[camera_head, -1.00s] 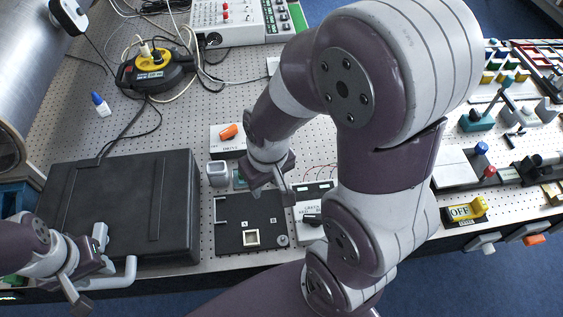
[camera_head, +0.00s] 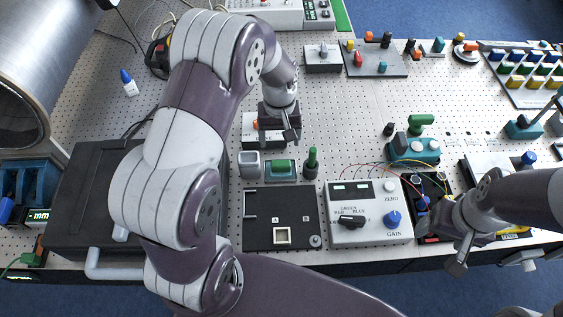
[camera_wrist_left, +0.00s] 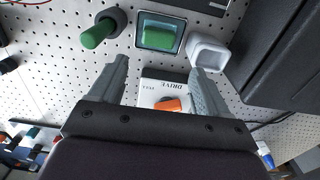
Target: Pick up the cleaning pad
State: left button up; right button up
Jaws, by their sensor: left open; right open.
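The green pad, which I take to be the cleaning pad (camera_head: 280,166), lies in a small teal tray (camera_head: 282,177) on the pegboard table. It also shows at the top of the left wrist view (camera_wrist_left: 158,40). My left gripper (camera_head: 290,132) is open and empty, beyond the tray in the head view. In the left wrist view its fingers (camera_wrist_left: 160,80) stand apart, with the white DRIVE box (camera_wrist_left: 165,92) showing between them. My right gripper (camera_head: 458,254) is open at the front right, over the table's edge, away from the pad.
A white-grey cup (camera_head: 249,158) stands left of the tray, and a green-handled upright tool (camera_head: 312,163) stands right of it. A black plate (camera_head: 262,232) and a white control box (camera_head: 368,228) lie in front. A black case (camera_head: 85,205) is at left. Clear pegboard lies right of the tool.

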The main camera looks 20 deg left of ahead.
pick_arm(q)
send_over(281, 163)
notch_tip(281, 163, down, 5)
jog(key=shift+w+d+r, duration=0.1)
notch_tip(281, 163, down, 6)
jog(key=p, duration=0.3)
jog(key=shift+f, duration=0.4)
jog(key=c, duration=0.9)
pick_arm(e)
jog(key=r, duration=0.2)
jog(key=shift+s+d+r, duration=0.15)
jog(key=shift+s+r, duration=0.1)
jog(key=shift+r, duration=0.05)
pick_arm(q)
jog(key=shift+r, duration=0.15)
